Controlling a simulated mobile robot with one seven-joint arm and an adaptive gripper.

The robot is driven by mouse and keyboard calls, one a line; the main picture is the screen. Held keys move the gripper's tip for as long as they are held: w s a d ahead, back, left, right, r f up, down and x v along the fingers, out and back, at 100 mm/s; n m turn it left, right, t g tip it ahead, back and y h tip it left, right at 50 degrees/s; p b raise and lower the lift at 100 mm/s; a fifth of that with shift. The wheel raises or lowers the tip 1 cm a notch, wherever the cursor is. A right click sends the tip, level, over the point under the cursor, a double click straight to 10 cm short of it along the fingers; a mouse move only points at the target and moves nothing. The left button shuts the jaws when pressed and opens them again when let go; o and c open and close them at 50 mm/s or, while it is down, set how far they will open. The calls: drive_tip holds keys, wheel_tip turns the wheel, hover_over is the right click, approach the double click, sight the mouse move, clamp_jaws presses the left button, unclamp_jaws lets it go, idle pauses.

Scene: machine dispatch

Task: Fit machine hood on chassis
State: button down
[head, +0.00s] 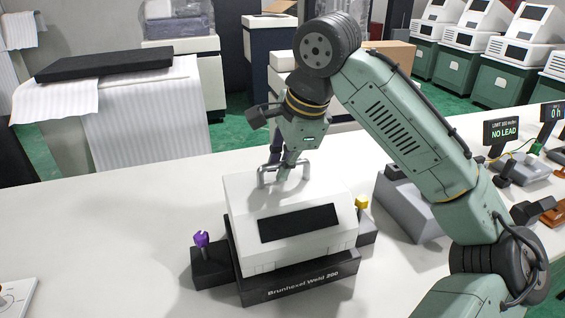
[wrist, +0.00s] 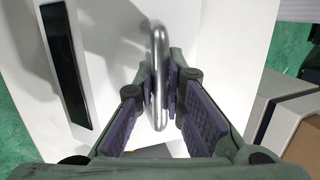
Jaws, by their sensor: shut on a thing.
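The white machine hood (head: 340,212) with a dark window panel and a metal handle on top is in the middle of the head view. It sits over or on the black chassis (head: 300,284), labelled "Brunhexel Weld 200"; I cannot tell if it is fully seated. My gripper (head: 284,174) is shut on the hood's handle from above. In the wrist view the fingers of my gripper (wrist: 164,92) close on the metal handle (wrist: 158,60), with the white hood (wrist: 110,50) beneath. The hood hides most of the chassis.
A purple knob (head: 202,240) stands at the left of the chassis and a yellow one (head: 361,202) at the right. A grey block (head: 408,208) and a "NO LEAD" sign (head: 504,131) are to the right.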

sight(298, 193)
drive_tip(key=shift+f, duration=0.55)
drive_tip(key=c, duration=1.6)
unclamp_jaws()
drive_tip(key=v, duration=1.2)
drive_tip(key=shift+s, duration=0.1)
